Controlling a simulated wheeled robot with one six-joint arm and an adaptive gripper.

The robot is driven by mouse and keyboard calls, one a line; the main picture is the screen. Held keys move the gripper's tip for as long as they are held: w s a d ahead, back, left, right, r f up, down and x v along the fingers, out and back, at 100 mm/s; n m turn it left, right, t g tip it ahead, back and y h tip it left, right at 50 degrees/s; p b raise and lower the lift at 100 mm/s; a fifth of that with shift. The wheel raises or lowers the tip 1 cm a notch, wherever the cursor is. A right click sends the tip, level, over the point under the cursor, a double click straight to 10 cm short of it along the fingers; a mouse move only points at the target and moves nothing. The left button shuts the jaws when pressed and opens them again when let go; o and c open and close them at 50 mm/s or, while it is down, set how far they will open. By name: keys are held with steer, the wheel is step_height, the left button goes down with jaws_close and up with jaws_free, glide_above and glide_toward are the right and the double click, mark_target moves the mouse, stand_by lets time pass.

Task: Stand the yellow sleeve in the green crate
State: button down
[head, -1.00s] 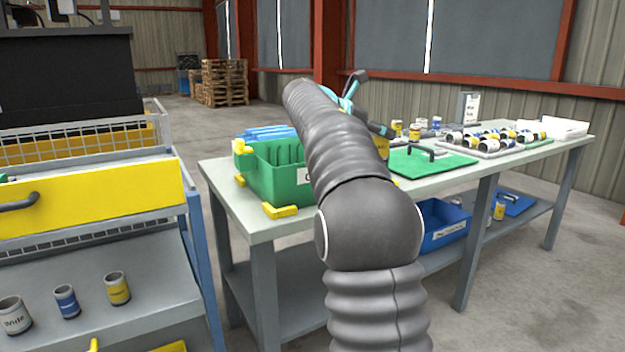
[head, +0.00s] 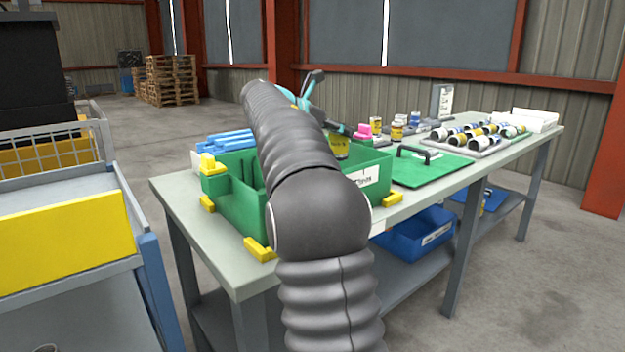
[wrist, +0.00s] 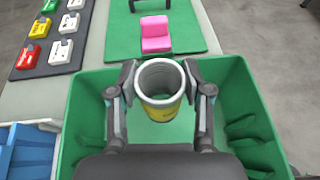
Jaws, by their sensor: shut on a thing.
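The yellow sleeve (wrist: 158,88) is an open tube with a pale grey rim and a yellow lower band. My gripper (wrist: 162,82) is shut on it from both sides in the wrist view, and I look down on its open top. The sleeve is roughly upright over the green crate (wrist: 82,105); whether its lower end touches the crate floor cannot be told. In the head view the green crate (head: 375,176) stands on the bench, partly hidden by my arm. A bit of the yellow sleeve (head: 339,149) shows there by the crate's far wall.
A green board (head: 435,172) with a black handle lies right of the crate, with a pink block (wrist: 156,36) on it. Yellow corner stops (head: 259,249) surround the crate. Blue items (head: 226,141) lie behind it. A trolley (head: 75,228) stands at left.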

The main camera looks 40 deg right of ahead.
steer(key=shift+s+f+b, duration=0.1)
steer(key=shift+f+b, duration=0.7)
steer(key=shift+f, duration=3.2)
steer(key=c, duration=0.5)
jaws_free()
steer(key=shift+f, duration=0.15)
steer(key=shift+r, duration=0.2)
steer(key=v, duration=1.2)
steer(key=shift+p, duration=0.45)
steer(key=shift+f, duration=0.1)
